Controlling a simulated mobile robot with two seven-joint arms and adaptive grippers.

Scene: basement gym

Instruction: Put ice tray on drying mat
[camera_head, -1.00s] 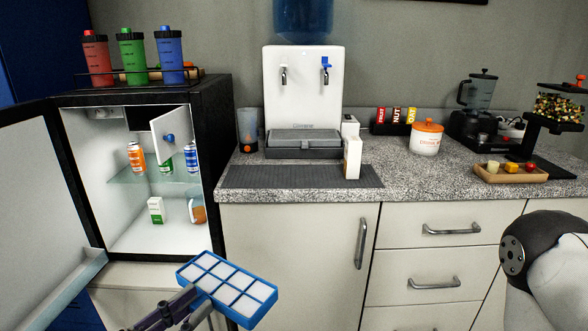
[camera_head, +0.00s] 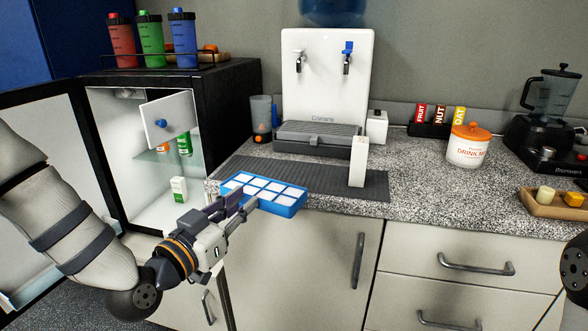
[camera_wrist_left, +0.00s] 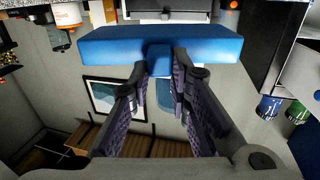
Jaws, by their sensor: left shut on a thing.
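The blue ice tray (camera_head: 283,207) with white-filled compartments is held roughly level by my left gripper (camera_head: 243,200), which is shut on its near end. In the left wrist view, the fingers (camera_wrist_left: 166,70) close on a small tab at the edge of the blue tray (camera_wrist_left: 210,48). The dark grey ribbed drying mat (camera_head: 325,181) lies on the counter. In the head view the tray overlaps the mat's front left part and the counter's front edge; I cannot tell its exact height above them. My right gripper is out of view.
A white carton (camera_head: 358,162) stands on the mat's right part. The water dispenser (camera_head: 326,85) stands behind the mat. The fridge (camera_head: 215,120) is open at left. A white jar (camera_head: 468,148) stands farther right, with bare counter (camera_head: 425,190) between.

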